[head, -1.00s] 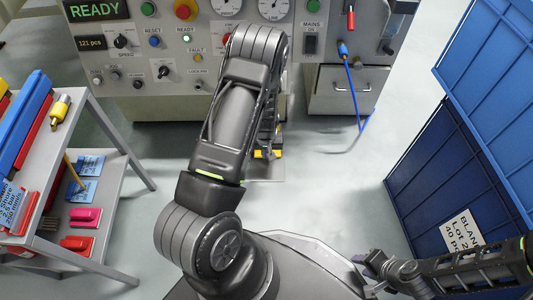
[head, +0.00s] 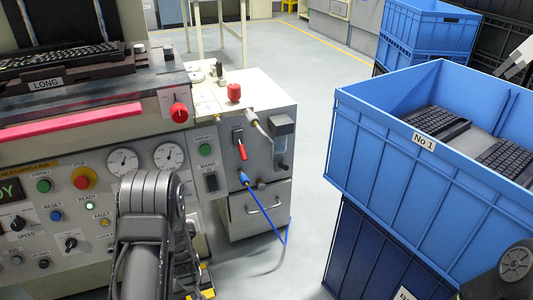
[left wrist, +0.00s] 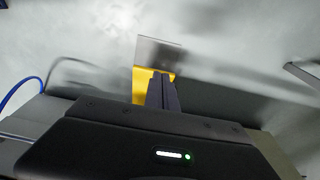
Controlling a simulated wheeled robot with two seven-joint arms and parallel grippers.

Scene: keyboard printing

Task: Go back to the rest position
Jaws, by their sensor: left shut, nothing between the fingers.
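My left arm (head: 150,225) is raised in front of the machine's control panel in the head view. Its forearm hides the left gripper there. In the left wrist view the left gripper (left wrist: 162,92) has its two dark fingers together, with nothing between them. The fingers point over the grey floor, in front of a yellow patch and a grey plate (left wrist: 158,52). A round joint of my right arm (head: 515,264) shows at the lower right of the head view.
The printing machine's panel (head: 60,195) fills the left, with a keyboard (head: 60,57) on top. A blue cable (head: 265,215) hangs to the floor. Blue crate No 1 (head: 385,150), holding keyboards, stands at right on a darker crate (head: 365,255). Floor between is clear.

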